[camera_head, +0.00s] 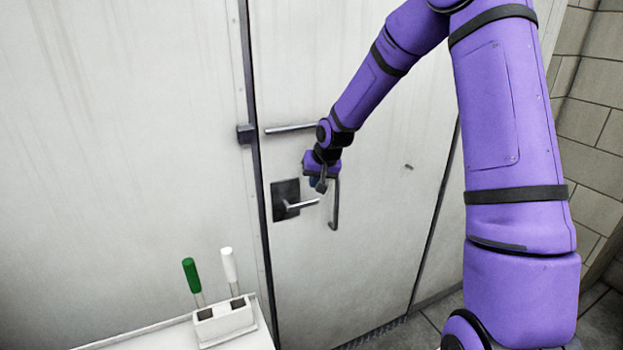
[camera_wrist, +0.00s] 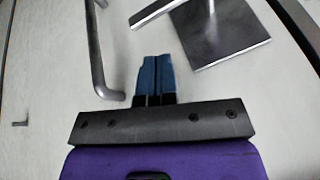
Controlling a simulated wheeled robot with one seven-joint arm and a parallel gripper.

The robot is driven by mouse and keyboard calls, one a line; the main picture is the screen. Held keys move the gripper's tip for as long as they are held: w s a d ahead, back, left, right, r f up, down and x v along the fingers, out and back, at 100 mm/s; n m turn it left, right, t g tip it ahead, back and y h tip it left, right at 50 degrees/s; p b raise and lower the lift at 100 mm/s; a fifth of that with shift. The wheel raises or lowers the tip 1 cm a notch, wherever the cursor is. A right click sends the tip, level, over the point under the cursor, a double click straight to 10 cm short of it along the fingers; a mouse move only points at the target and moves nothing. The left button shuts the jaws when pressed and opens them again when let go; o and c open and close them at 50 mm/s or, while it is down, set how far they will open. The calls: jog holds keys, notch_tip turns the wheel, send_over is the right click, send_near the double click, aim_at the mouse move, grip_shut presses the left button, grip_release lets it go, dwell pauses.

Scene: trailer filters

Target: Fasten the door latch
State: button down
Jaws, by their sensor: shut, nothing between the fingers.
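The white door (camera_head: 375,240) stands flush with the wall panel, looking closed. A grey horizontal latch bar (camera_head: 290,128) lies across its upper left part. Its left end is close to a dark bracket (camera_head: 245,133) on the frame edge; whether they engage is unclear. Its right end is hidden behind my wrist. Below are a dark square plate (camera_head: 285,198) with a lever handle (camera_head: 302,204) and a vertical pull handle (camera_head: 336,205). My gripper (camera_head: 317,187) is shut and empty, near these handles. In the wrist view, its blue fingers (camera_wrist: 156,76) are together between the pull handle (camera_wrist: 94,50) and the plate (camera_wrist: 220,30).
A white ledge (camera_head: 258,337) at the lower left carries a small white holder (camera_head: 224,320) with a green-handled tool (camera_head: 191,275) and a white-handled tool (camera_head: 229,266). A small pin (camera_head: 408,167) sticks out of the door at right. A block wall (camera_head: 592,130) stands on the right.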

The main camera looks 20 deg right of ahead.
jog(key=d+f+y, duration=0.1)
jog(key=d+f, duration=0.2)
jog(key=f, duration=0.2)
jog(key=shift+f+y, duration=0.3)
dwell(0.9)
jog(key=shift+s+f, duration=0.2)
dwell(0.3)
jog(key=s+d+r, duration=0.3)
jog(key=d+r, duration=0.5)
jog(key=shift+s+d, duration=0.35)
jog(key=shift+d, duration=0.05)
dwell(0.5)
